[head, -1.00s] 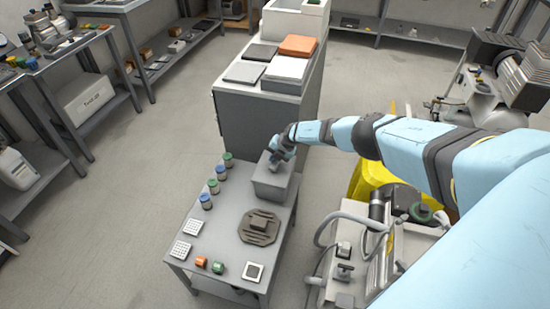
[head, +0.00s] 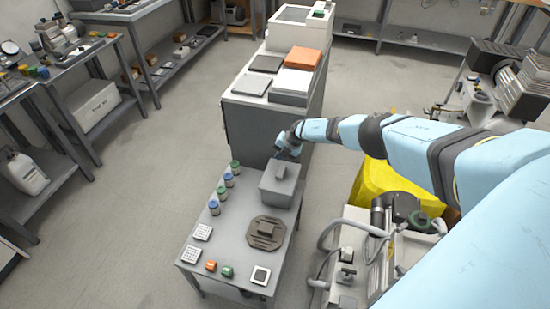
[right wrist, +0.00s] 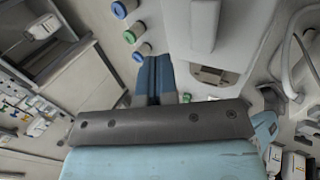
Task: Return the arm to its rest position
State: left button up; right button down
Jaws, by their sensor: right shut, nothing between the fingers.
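My right arm comes in from the right in the head view, pale blue with dark joints. Its right gripper (head: 284,153) is by the far edge of the grey box (head: 278,187) on the small table; whether they touch is hard to tell. In the right wrist view the gripper (right wrist: 155,78) shows as narrow blue fingers, shut with nothing between them. My left gripper is not in view.
The grey table (head: 222,253) also bears a brown round plate (head: 256,240), several lidded jars (head: 229,180) and white gridded trays (head: 203,232). A grey cabinet (head: 250,125) stands behind it. Yellow and grey equipment stands right of the table, beneath my arm.

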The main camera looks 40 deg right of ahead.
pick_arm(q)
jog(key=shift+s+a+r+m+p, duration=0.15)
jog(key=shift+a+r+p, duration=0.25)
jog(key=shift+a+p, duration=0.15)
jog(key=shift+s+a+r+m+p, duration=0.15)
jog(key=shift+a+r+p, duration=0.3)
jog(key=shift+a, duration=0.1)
pick_arm(e)
notch_tip(320, 180, up, 4)
jog(key=shift+f, duration=0.25)
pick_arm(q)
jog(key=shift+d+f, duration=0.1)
